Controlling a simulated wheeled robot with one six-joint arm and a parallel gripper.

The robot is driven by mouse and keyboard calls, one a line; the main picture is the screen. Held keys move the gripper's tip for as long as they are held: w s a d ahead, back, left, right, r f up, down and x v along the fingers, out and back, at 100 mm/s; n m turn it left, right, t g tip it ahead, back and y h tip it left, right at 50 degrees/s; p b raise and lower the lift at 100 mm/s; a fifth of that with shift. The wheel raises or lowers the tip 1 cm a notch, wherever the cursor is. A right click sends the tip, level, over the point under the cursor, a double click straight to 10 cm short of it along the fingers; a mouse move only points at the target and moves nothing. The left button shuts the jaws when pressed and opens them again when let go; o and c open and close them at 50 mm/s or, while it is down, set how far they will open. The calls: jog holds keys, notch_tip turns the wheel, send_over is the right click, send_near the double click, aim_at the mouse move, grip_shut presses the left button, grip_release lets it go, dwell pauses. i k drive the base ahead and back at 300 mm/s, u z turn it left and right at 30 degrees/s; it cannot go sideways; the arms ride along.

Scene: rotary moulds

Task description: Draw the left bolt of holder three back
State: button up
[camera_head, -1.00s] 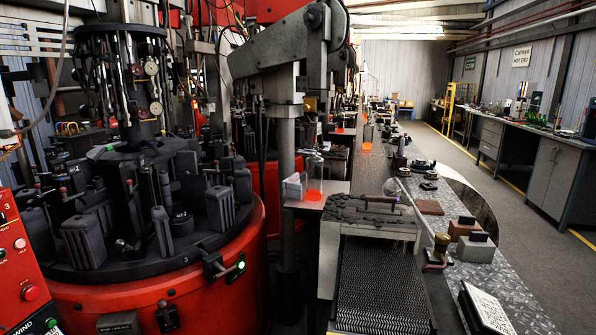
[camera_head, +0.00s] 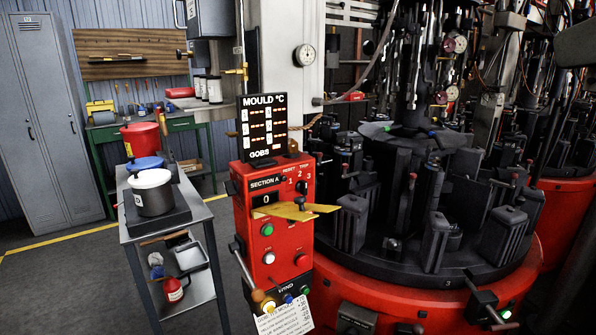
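The rotary mould machine (camera_head: 400,285) fills the right side, a red drum with a black round table (camera_head: 385,255) on top. Several dark ribbed mould holders (camera_head: 350,222) stand upright around it. A small pale mark (camera_head: 447,281) on the table's front edge looks like a 3. Thin levers with red knobs (camera_head: 412,177) stick up among the holders. I cannot tell which part is the left bolt of holder three or how it is set.
A lever with a green light (camera_head: 505,314) sticks out at the drum's front right. A trolley (camera_head: 200,215) carries pots. Grey floor (camera_head: 60,290) lies open at left.

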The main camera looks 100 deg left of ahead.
aim_at(412, 176)
jog(key=u, duration=1.95)
jog(key=k, duration=0.45)
jog(key=z, duration=0.75)
jog(key=i, duration=0.3)
jog(key=u, duration=0.8)
jog(key=i, duration=1.1)
jog(key=u, duration=0.5)
